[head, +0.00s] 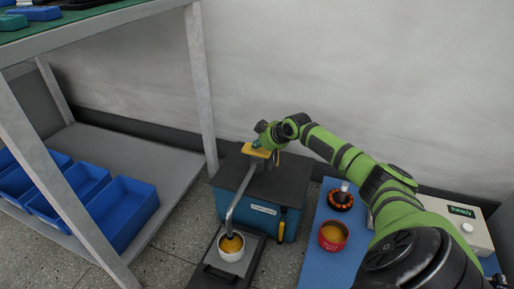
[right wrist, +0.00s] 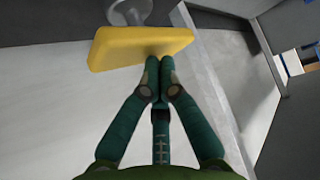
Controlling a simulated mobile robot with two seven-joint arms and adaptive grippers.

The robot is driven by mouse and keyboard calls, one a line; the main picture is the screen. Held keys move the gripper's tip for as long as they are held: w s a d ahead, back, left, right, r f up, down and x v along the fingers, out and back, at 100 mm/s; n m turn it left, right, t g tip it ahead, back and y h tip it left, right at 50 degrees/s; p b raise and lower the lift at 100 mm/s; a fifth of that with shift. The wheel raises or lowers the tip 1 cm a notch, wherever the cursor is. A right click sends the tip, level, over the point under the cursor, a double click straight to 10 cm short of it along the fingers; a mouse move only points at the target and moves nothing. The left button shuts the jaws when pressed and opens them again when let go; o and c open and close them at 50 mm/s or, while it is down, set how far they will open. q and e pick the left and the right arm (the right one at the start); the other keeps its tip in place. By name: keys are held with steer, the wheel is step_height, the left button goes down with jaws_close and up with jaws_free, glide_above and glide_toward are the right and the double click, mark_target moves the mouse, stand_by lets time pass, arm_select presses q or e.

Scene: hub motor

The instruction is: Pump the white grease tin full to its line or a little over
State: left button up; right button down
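The white grease tin (head: 232,257) stands upright under the spout (head: 233,208) of the blue grease pump (head: 257,219). Orange-yellow grease (head: 231,243) shows inside it; its fill line cannot be made out. The pump's yellow press plate (head: 257,151) sits on top, and it also shows in the right wrist view (right wrist: 120,50). My right gripper (head: 261,144) is at the plate. In the right wrist view its fingers (right wrist: 159,62) are together, with their tips at the plate's edge and nothing visible between them. My left gripper is not in view.
A red tin of yellow grease (head: 333,236) and a ring-shaped orange and dark part (head: 340,201) are on a blue mat (head: 313,253) to the right. A device with a green display (head: 462,211) is further right. Blue bins (head: 122,213) fill the shelf at left.

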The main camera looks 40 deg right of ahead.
mark_target(258, 150)
steer(key=shift+s+a+f+b, duration=0.15)
steer(key=shift+f+b, duration=0.2)
steer(key=shift+f, duration=1)
stand_by(0.4)
steer(key=shift+r, duration=0.1)
steer(key=shift+r+p, duration=2)
steer(key=shift+p, duration=0.3)
steer(key=shift+r, duration=0.1)
step_height(258, 150, up, 5)
steer(key=p, duration=0.5)
